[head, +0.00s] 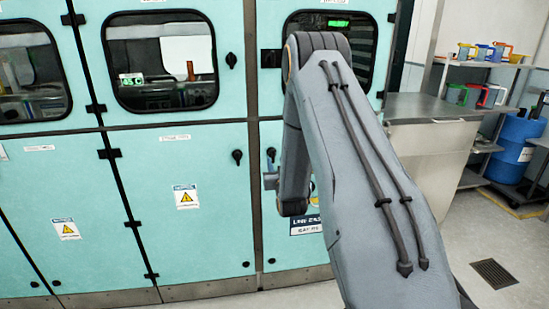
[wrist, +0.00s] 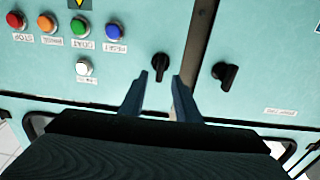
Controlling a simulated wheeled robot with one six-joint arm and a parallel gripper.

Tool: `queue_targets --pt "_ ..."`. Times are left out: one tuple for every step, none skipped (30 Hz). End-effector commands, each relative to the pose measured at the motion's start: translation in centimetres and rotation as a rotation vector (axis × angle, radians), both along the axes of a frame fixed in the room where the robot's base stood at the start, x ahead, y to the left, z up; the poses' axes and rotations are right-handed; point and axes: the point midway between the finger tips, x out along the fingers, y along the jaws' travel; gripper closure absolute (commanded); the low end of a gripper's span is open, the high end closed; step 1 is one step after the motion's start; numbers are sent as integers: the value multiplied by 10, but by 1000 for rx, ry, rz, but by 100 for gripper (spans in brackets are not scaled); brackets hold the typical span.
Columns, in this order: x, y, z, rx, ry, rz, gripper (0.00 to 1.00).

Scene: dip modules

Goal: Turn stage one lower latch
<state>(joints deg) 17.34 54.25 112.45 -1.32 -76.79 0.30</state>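In the wrist view, my gripper (wrist: 161,76) is open, with its two dark blue fingers pointing at the teal cabinet. A black latch (wrist: 160,66) shows between and just beyond the fingertips; I cannot tell if they touch it. A second black latch (wrist: 225,74) is to the right, across the dark door seam, outside the fingers. In the head view, one lower latch (head: 237,157) is on the door left of the seam and another (head: 271,154) is right of it, beside my arm. The small door label (head: 175,137) is too blurred to read.
Colored push buttons (wrist: 80,26) and a white button (wrist: 84,67) lie left of the fingers in the wrist view. An upper latch (head: 231,60) sits beside a window. A steel counter (head: 432,107) and a blue barrel (head: 515,145) stand at the right.

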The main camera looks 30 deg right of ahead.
Motion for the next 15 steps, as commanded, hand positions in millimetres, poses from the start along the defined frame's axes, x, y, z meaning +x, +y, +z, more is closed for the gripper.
queue_targets --pt "8 -2 2 -1 -2 0 70" --pt "12 -4 2 0 -1 0 70" --pt "18 -5 1 0 0 0 70" --pt "22 -6 1 0 0 0 70" --pt "25 -7 1 0 -1 0 70" --pt "30 -8 1 0 0 0 70" --pt "33 -9 1 0 0 0 70" --pt "35 -10 1 0 1 0 70" --pt "37 -11 0 0 1 0 70" --pt "39 -11 0 0 0 0 70" --pt "40 -11 0 0 1 0 70" --pt "41 -12 0 0 1 0 70" --pt "42 -12 0 1 2 0 70" --pt "42 -12 0 1 2 0 70" --pt "42 -12 0 1 2 0 70"
